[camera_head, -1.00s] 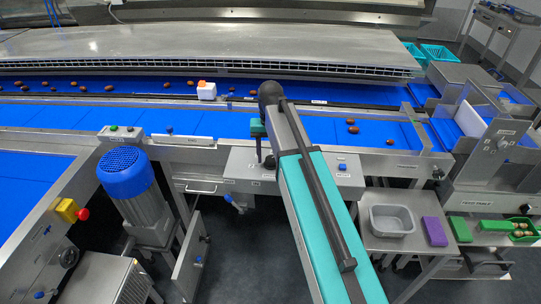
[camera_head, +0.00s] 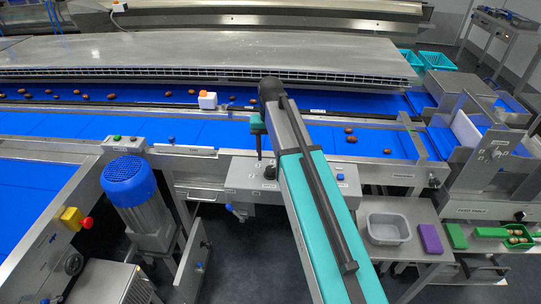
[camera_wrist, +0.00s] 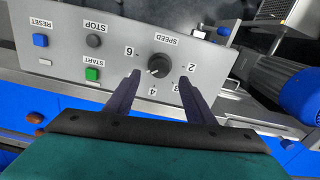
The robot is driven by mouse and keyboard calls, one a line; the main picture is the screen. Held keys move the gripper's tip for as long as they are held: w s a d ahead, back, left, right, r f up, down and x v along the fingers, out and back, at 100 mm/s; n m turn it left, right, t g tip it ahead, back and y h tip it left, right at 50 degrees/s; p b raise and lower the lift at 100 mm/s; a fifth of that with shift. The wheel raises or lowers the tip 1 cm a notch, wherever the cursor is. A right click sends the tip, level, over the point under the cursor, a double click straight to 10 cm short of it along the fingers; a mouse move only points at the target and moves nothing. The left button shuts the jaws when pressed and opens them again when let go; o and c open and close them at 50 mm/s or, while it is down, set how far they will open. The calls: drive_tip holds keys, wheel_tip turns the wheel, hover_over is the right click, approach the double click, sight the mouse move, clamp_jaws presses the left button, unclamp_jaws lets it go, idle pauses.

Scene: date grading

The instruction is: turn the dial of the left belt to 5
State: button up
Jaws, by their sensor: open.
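The grey control panel (camera_wrist: 110,60) fills much of the wrist view, with its labels upside down. Its black SPEED dial (camera_wrist: 159,65) has a white pointer mark toward the lower left of the picture, between the 4 and the 6. The 2, 3, 4 and 6 show; the place of the 5 is hidden by a finger. My gripper (camera_wrist: 159,73) is open, with a finger on either side of the dial's lower part. Contact cannot be told. In the head view my gripper (camera_head: 259,156) is above the panel (camera_head: 243,180), at the blue belt's front edge.
A blue RESET button (camera_wrist: 40,40), a STOP button (camera_wrist: 93,40) and a green START button (camera_wrist: 92,74) sit beside the dial. A blue motor (camera_head: 128,180) and a red stop button (camera_head: 87,222) stand left. A grey tray (camera_head: 388,229) stands right.

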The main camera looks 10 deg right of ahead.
sight(271, 169)
wheel_tip(271, 169, up, 8)
drive_tip(key=p, duration=0.4)
drive_tip(key=shift+f, duration=0.15)
drive_tip(key=shift+f, duration=0.1)
idle(0.4)
